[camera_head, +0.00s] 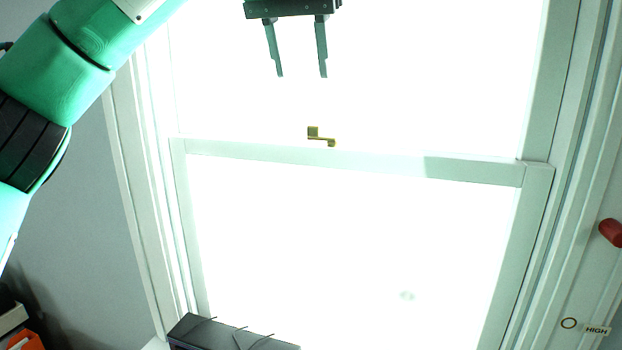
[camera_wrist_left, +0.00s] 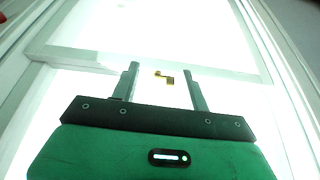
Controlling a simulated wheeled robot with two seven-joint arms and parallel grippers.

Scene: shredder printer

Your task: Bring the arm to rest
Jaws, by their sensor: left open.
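My left gripper (camera_head: 300,76) shows at the top of the head view, in front of the bright window. Its two dark fingers point down and stand apart, with nothing between them. In the left wrist view the same gripper (camera_wrist_left: 164,74) is open and empty, its fingers toward the window. The green left arm enters from the upper left of the head view. My right gripper is in neither view.
A white-framed sash window (camera_head: 355,160) fills most of the head view. A small brass latch (camera_head: 321,137) sits on its middle rail, below the gripper. A dark box (camera_head: 228,335) stands at the bottom. A red object (camera_head: 611,233) is at the right edge.

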